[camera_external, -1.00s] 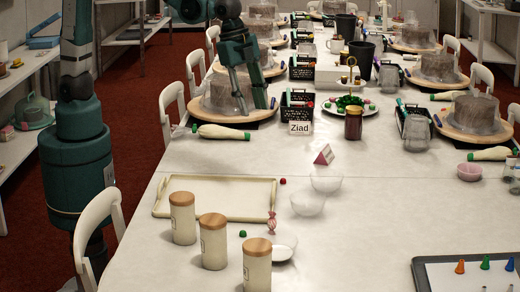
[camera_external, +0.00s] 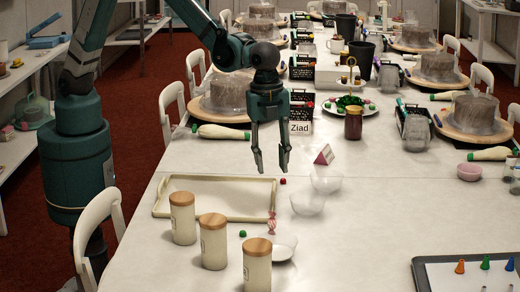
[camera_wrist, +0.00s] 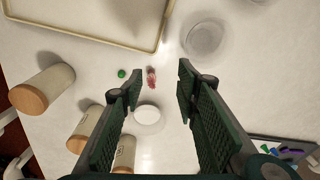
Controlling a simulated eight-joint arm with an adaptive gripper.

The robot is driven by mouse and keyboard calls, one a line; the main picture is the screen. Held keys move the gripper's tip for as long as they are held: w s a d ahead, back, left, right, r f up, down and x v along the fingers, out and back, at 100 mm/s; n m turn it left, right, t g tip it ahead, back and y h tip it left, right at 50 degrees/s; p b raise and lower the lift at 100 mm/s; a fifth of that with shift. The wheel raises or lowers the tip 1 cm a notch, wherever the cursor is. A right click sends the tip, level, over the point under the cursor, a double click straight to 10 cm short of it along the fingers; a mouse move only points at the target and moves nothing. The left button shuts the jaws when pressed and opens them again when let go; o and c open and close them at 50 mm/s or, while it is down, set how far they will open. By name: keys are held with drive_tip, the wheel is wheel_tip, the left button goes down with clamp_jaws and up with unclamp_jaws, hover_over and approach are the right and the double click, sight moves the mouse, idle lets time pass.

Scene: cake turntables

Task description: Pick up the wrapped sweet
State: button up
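The wrapped sweet (camera_external: 272,223) is small, pink and red with twisted ends. It lies on the white table by the front right corner of the cream tray (camera_external: 163,208). In the wrist view the sweet (camera_wrist: 151,78) shows beyond the fingertips, roughly between them and nearer the left one. My gripper (camera_external: 272,170) is open and empty. It points down above the table, over the tray's back right part in the outside view, higher than the sweet and apart from it. It also shows in the wrist view (camera_wrist: 160,80).
A white dish (camera_external: 282,248) lies just beside the sweet, with a green sweet (camera_external: 243,234) to its left. Several wooden-lidded canisters (camera_external: 213,245) stand in front.

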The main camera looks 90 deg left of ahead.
drive_tip(key=m, duration=0.2)
hover_over(272, 213)
drive_tip(key=shift+g, duration=0.4)
wheel_tip(272, 213, down, 7)
drive_tip(key=shift+p, duration=0.35)
drive_tip(key=shift+f, duration=0.1)
drive_tip(key=shift+f, duration=1.2)
drive_tip(key=shift+f, duration=0.1)
drive_tip(key=shift+f+b, duration=0.7)
drive_tip(key=shift+f, duration=1.85)
drive_tip(key=shift+c, duration=0.3)
drive_tip(key=c, duration=0.7)
